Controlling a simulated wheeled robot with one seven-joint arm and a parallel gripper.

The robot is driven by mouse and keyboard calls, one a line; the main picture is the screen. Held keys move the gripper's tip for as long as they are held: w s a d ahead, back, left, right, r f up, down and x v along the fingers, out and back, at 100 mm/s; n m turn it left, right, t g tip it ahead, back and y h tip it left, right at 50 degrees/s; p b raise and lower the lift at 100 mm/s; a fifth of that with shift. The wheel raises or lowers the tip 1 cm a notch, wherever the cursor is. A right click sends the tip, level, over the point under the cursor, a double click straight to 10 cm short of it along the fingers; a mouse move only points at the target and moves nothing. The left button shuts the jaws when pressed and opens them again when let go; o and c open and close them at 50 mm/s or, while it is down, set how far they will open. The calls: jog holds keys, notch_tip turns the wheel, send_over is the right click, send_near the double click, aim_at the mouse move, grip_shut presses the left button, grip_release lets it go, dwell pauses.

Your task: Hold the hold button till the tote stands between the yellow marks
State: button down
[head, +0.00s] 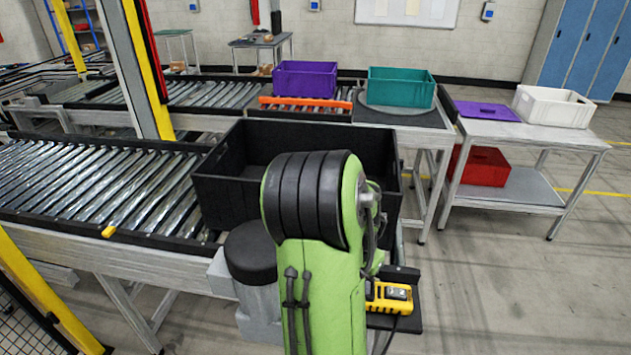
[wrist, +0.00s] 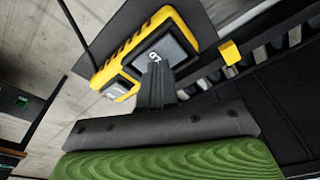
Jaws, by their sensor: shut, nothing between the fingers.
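The black tote (head: 225,195) stands on the near roller conveyor, at its right end, partly hidden behind my green arm. One yellow mark (head: 108,231) is on the conveyor's front rail, left of the tote. A yellow mark (wrist: 230,52) also shows on a rail in the wrist view. The yellow button box (head: 376,305) sits on a dark shelf right of my arm. In the wrist view the box (wrist: 112,57) shows two dark buttons. My gripper (wrist: 157,88) is shut and empty, its tips at the nearer button (wrist: 165,52); whether it is pressed I cannot tell.
A second conveyor behind carries a purple tote (head: 305,80) and a teal tote (head: 400,90). A side table (head: 540,133) holds a white tote (head: 553,107) and a purple lid, with a red tote (head: 485,167) below. Open floor lies at the right.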

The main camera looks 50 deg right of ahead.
jog(key=shift+f+b, duration=0.6)
jog(key=shift+f, duration=0.1)
dwell(1.5)
notch_tip(320, 180, up, 7)
jog(key=p, duration=0.5)
